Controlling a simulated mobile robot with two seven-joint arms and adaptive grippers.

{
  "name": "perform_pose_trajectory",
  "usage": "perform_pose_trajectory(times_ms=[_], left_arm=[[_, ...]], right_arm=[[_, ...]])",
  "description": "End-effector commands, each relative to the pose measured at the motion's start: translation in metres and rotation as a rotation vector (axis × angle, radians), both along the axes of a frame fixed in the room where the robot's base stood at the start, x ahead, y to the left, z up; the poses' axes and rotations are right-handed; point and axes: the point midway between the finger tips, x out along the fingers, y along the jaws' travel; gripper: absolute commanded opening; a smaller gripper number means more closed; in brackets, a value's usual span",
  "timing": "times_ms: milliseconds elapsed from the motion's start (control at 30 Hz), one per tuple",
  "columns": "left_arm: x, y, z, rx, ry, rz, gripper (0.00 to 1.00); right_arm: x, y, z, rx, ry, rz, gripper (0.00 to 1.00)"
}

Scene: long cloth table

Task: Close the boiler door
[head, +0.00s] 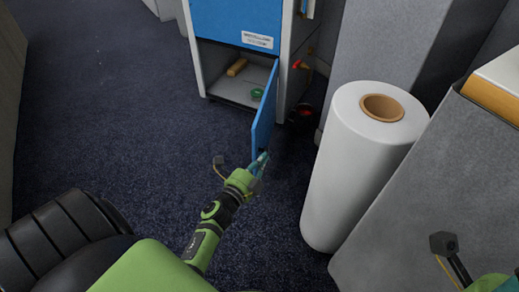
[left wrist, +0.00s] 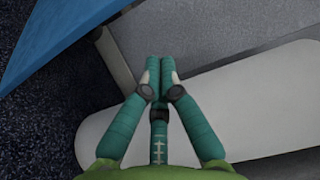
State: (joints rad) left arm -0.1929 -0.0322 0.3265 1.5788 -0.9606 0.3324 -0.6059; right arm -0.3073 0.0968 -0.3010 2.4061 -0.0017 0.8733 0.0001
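The boiler (head: 288,50) is a blue and grey cabinet at the top middle of the head view. Its lower blue door (head: 264,112) stands open, swung out toward me and seen nearly edge-on. The door (left wrist: 60,35) also fills the upper left of the left wrist view. My left gripper (head: 262,160) is at the near lower end of the door; contact cannot be told. In the left wrist view its teal fingers (left wrist: 160,72) are together with nothing visible between them. My right gripper (head: 512,284) is mostly cut off at the lower right corner.
Inside the open compartment lie a wooden piece (head: 237,67) and a green ring (head: 257,94). A large white roll (head: 350,165) stands right of my left gripper, beside a grey panel (head: 425,205). Dark carpet (head: 120,110) is clear to the left.

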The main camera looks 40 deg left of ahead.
Motion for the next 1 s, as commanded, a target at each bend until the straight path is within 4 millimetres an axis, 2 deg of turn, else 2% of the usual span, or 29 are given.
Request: perform_pose_trajectory(times_ms=[33,267,400,533,1000], left_arm=[[0.013,0.001,-0.001,0.003,-0.004,-0.002,0.0],[0.062,0.004,-0.002,0.0,-0.002,0.0,0.0],[0.052,0.025,-0.002,0.004,0.003,0.001,0.0],[0.048,0.035,-0.001,0.001,0.002,0.0,0.0],[0.045,0.041,-0.001,-0.002,0.002,0.0,0.0]], right_arm=[[0.0,0.0,-0.002,0.002,-0.014,-0.002,0.36],[0.004,0.001,0.004,-0.002,-0.058,-0.003,0.36],[0.005,0.002,0.007,-0.003,-0.064,-0.004,0.36],[0.006,0.002,0.009,-0.004,-0.072,-0.004,0.36],[0.006,0.002,0.009,-0.004,-0.074,-0.004,0.36]])
